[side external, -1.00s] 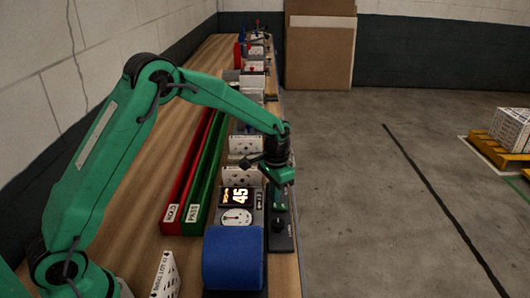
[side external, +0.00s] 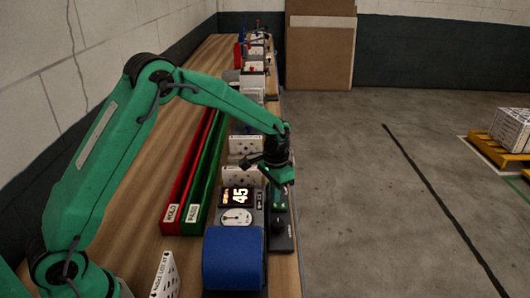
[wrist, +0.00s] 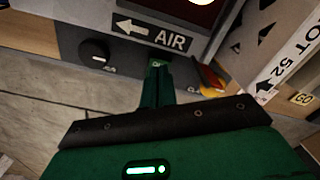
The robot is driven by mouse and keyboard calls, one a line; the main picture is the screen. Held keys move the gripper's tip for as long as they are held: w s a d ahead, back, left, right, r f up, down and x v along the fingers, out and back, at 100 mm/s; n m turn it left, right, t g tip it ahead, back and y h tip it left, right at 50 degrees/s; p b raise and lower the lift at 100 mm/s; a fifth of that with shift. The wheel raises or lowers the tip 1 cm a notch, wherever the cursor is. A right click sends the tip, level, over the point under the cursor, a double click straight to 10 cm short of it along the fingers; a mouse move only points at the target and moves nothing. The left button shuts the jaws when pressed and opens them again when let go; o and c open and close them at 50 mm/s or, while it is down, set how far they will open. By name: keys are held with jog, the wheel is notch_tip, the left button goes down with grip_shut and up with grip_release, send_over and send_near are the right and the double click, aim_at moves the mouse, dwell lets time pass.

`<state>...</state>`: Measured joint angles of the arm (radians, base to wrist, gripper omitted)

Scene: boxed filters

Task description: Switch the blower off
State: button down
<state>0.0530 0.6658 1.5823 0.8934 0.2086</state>
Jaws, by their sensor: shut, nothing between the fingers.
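A dark control panel (side external: 282,243) with a black knob lies at the bench's right edge, beside a unit with a lit display reading 45 (side external: 241,196) and a round gauge (side external: 237,217). In the wrist view, the black knob (wrist: 95,51) is left of my fingers, below an AIR label (wrist: 152,33) with a left arrow. A small green part (wrist: 157,63) shows right at my fingertips; whether they touch it I cannot tell. My gripper (side external: 284,190) is shut and empty, pointing down over the panel. Its fingers (wrist: 157,72) hide part of the panel.
A blue drum-like cover (side external: 234,262) stands in front of the display unit. Red (side external: 188,180) and green (side external: 209,180) trays run along the bench to the left. White boxes stand behind my gripper. The wrist view also shows a red and yellow part (wrist: 211,80) to the right.

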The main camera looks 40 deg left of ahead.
aim_at(275, 205)
jog(key=shift+f, duration=0.9)
dwell(0.8)
jog(key=shift+r, duration=0.1)
jog(key=shift+r, duration=3.5)
